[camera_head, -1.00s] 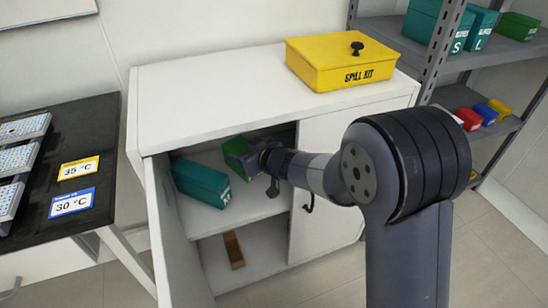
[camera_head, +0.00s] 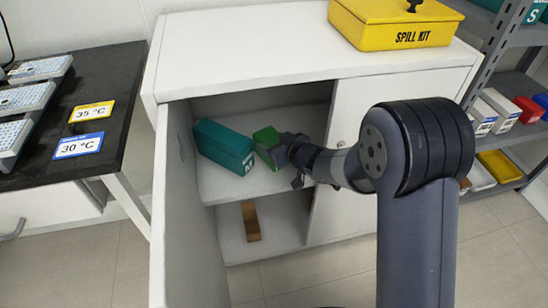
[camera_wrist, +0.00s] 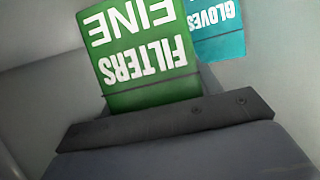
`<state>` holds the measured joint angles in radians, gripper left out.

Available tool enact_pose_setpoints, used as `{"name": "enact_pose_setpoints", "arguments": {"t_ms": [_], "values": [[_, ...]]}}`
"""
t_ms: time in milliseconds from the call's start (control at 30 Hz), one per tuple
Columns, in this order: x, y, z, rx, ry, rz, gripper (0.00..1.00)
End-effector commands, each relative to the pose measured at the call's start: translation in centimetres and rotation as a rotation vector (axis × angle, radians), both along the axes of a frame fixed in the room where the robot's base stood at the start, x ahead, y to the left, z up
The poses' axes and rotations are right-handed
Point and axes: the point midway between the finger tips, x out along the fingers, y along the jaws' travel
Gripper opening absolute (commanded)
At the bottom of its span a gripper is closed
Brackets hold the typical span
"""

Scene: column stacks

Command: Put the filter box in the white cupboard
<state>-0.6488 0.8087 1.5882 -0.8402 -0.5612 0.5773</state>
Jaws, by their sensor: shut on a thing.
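The green filter box (camera_head: 265,146) is inside the white cupboard (camera_head: 230,66), over the upper shelf to the right of a teal box. In the wrist view the filter box (camera_wrist: 140,55) shows the words "FILTERS" and "FINE" upside down. My gripper (camera_head: 284,152) reaches in through the open left door and is shut on the filter box. The wrist view shows a dark bar of my gripper (camera_wrist: 165,122) across the box's near end. Whether the box touches the shelf cannot be told.
A brown block (camera_head: 251,221) is on the lower shelf. The cupboard's open door (camera_head: 190,215) is at left, and a yellow spill kit (camera_head: 395,24) sits on top.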

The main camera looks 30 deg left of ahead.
Motion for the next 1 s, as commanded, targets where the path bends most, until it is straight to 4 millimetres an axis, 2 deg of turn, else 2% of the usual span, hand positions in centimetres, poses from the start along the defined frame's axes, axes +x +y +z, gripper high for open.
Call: {"name": "enact_pose_setpoints", "arguments": {"t_ms": [267, 667, 700, 933, 1000], "values": [[0.0, 0.0, -4.7, -0.001, 0.002, 0.0, 0.35], [0.0, 0.0, -5.1, 0.0, 0.0, 0.0, 0.35], [0.0, 0.0, -5.1, 0.0, 0.0, 0.0, 0.61], [0.0, 0.0, -5.0, 0.0, 0.0, 0.0, 0.79], [0.0, 0.0, -5.0, 0.0, 0.0, 0.0, 0.82]]}}
